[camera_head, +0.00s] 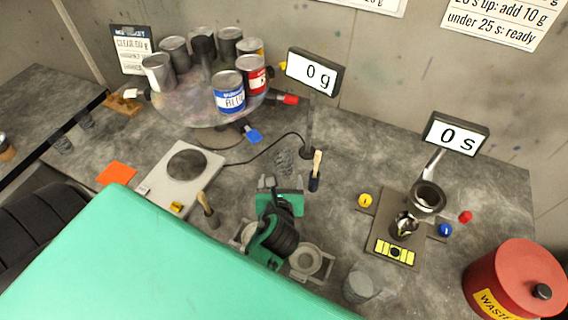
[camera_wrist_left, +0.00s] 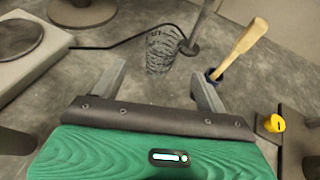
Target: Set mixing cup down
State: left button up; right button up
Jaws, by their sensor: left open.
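A clear cup with dark markings, which looks like the mixing cup (camera_head: 285,161), stands upright on the grey bench, near the middle in the head view. It also shows in the left wrist view (camera_wrist_left: 163,50), just beyond my fingertips. My left gripper (camera_head: 281,183) is open and empty, with its two fingers (camera_wrist_left: 158,85) pointing toward the cup. A gap shows between fingers and cup, so they appear apart. The cup's contents cannot be made out. My right gripper is not in view.
A scale (camera_head: 151,186) stands to the left, its display (camera_head: 315,72) reading 0 g. A turntable (camera_head: 190,108) holds several cans. A viscosity stand (camera_head: 384,226) and red waste bin (camera_head: 512,280) are at right.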

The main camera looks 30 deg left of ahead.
pick_arm(q)
jog(key=p, duration=0.1)
send_near(284, 156)
jog(key=x, duration=0.4)
jog(key=shift+s+a+f, duration=0.1)
jog(key=shift+s+f, duration=0.05)
jog(key=p+x, duration=0.2)
jog(key=x, duration=0.3)
jog(key=shift+w, duration=0.25)
jog(key=shift+c, duration=0.4)
jog(key=c, duration=1)
jog(key=shift+c, duration=0.2)
